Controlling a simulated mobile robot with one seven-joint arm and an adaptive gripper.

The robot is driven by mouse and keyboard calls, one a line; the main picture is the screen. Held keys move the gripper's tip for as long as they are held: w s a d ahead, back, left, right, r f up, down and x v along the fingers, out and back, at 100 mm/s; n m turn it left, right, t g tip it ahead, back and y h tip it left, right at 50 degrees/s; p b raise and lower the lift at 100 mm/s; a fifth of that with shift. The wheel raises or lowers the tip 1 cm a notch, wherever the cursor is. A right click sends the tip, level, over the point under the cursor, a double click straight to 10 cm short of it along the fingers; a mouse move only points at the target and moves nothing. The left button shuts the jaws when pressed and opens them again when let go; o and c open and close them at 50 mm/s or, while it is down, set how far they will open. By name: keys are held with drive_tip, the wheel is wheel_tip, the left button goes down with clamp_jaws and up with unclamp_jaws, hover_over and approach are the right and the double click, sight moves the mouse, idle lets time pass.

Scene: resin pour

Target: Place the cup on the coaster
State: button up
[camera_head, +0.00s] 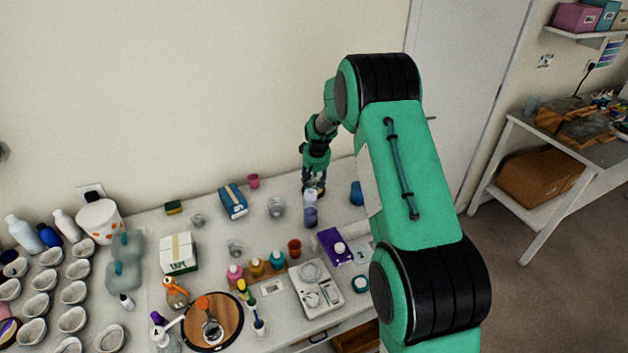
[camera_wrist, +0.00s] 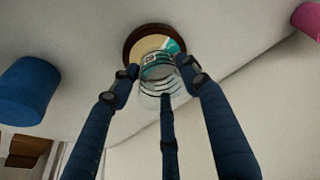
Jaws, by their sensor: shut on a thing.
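My gripper (camera_wrist: 162,90) points down at the back of the table, with its three dark blue fingers closed around a clear, ringed cup (camera_wrist: 160,72). The coaster (camera_wrist: 132,42), round with a dark brown rim and a pale yellow and teal face, lies just beyond the cup in the wrist view. The cup overlaps part of the coaster there; I cannot tell whether it touches it. In the head view my gripper (camera_head: 314,186) is small, and its fingers largely hide the cup and coaster.
A blue cup (camera_wrist: 28,92) and a pink cup (camera_wrist: 312,18) stand on either side. The wall rises close behind.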

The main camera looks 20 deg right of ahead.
drive_tip(key=o, duration=0.9)
drive_tip(key=shift+f, duration=0.1)
drive_tip(key=p+v, duration=0.1)
drive_tip(key=v, duration=1.1)
drive_tip(key=shift+w+p, duration=0.1)
drive_tip(key=shift+p, duration=0.25)
drive_tip(key=shift+r, duration=0.3)
